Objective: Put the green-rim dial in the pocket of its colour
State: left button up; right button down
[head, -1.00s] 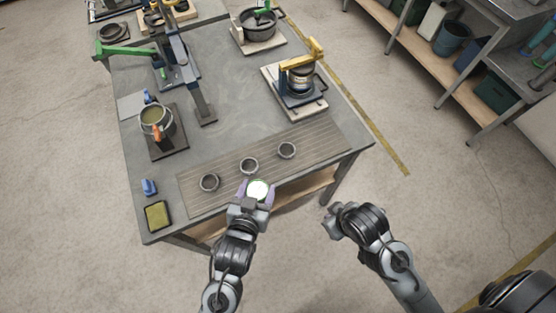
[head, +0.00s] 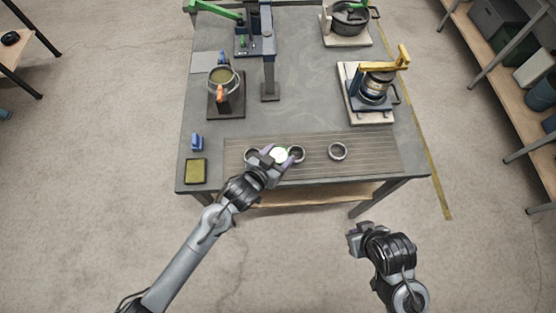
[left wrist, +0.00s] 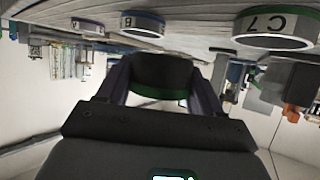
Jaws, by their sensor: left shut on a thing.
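The green-rim dial (head: 279,155) shows as a bright white disc in the head view. My left gripper (head: 277,159) is shut on it and holds it near the left and middle pockets. The left wrist view shows the dial edge-on, dark with a green band (left wrist: 160,92), between the fingers. That view is upside down. The left pocket (head: 250,155) is partly hidden by my gripper. The middle pocket (head: 297,154) and right pocket (head: 338,152) also stand on the slatted mat. In the wrist view, the C7 pocket (left wrist: 275,42) has a greenish edge and the B pocket (left wrist: 142,25) a blue one. My right gripper (head: 355,238) is off the table's front; its jaws are unclear.
The slatted mat (head: 375,160) lies along the table's front edge. A yellow-green sponge (head: 196,171) and a blue clip (head: 197,142) lie at left. A pot (head: 223,80) and a yellow-handled lever press (head: 375,85) stand behind.

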aim_at(278, 162)
pick_arm(q)
jog(key=shift+w+f, duration=0.1)
jog(key=shift+f, duration=1.95)
jog(key=shift+f+b, duration=0.1)
jog(key=shift+b, duration=0.2)
jog(key=o, duration=0.8)
jog(key=shift+f, duration=0.1)
jog(key=shift+o, duration=0.2)
